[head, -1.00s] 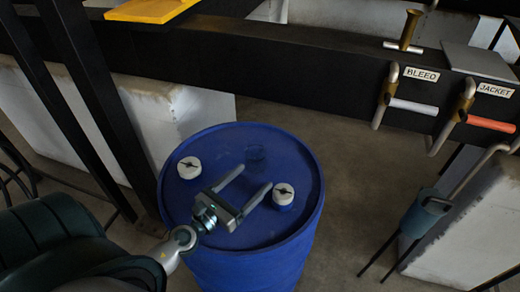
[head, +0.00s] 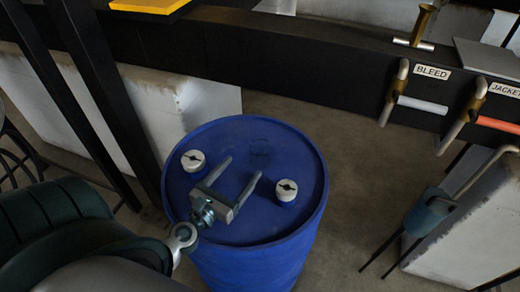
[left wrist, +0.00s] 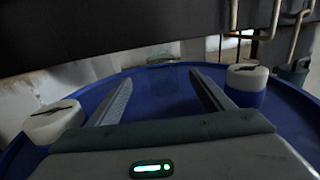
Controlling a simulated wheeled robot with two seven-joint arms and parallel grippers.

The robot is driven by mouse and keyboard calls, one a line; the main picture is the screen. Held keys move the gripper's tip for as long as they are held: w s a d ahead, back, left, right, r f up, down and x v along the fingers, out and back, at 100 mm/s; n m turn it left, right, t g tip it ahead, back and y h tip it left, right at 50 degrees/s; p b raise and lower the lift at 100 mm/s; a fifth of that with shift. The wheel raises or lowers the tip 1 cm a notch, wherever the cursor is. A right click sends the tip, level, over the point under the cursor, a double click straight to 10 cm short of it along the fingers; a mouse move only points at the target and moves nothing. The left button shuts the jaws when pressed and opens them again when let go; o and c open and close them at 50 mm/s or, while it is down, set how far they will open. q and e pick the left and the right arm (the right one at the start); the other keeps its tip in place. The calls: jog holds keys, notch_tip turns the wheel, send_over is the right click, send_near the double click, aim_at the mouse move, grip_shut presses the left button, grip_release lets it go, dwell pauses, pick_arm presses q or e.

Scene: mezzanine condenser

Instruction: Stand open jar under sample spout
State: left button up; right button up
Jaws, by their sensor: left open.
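A faint, clear jar (head: 259,148) stands on the far part of the blue drum's top, its outline hard to make out. It also shows in the left wrist view (left wrist: 163,73), beyond the fingertips. My left gripper (head: 243,169) is open and empty over the drum top, fingers pointing toward the jar without reaching it. It also shows in the left wrist view (left wrist: 160,76). A valve outlet labelled BLEED (head: 392,92) and one labelled JACKET (head: 465,112) hang on the black beam. I cannot tell which outlet is the sample spout. My right gripper is not in view.
The blue drum (head: 245,225) carries two white caps (head: 193,160) (head: 287,189) beside my gripper's fingers. A brass fitting (head: 422,22) stands on the black beam (head: 300,60). A dark teal tool-like object (head: 430,212) is at the right.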

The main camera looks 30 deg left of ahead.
aim_at(254, 155)
pick_arm(q)
jog(key=w+p, duration=0.1)
jog(key=w, duration=0.3)
jog(key=w+p, duration=0.1)
jog(key=w, duration=0.4)
jog(key=shift+w+a+p, duration=0.2)
jog(key=shift+w+p, duration=0.1)
jog(key=shift+p, duration=0.05)
jog(key=shift+w, duration=0.15)
jog(key=shift+w+r, duration=0.1)
jog(key=shift+w, duration=0.4)
jog(key=shift+w+p, duration=0.4)
jog(key=shift+w, duration=1.7)
jog(key=shift+c, duration=0.3)
jog(key=c, duration=1.3)
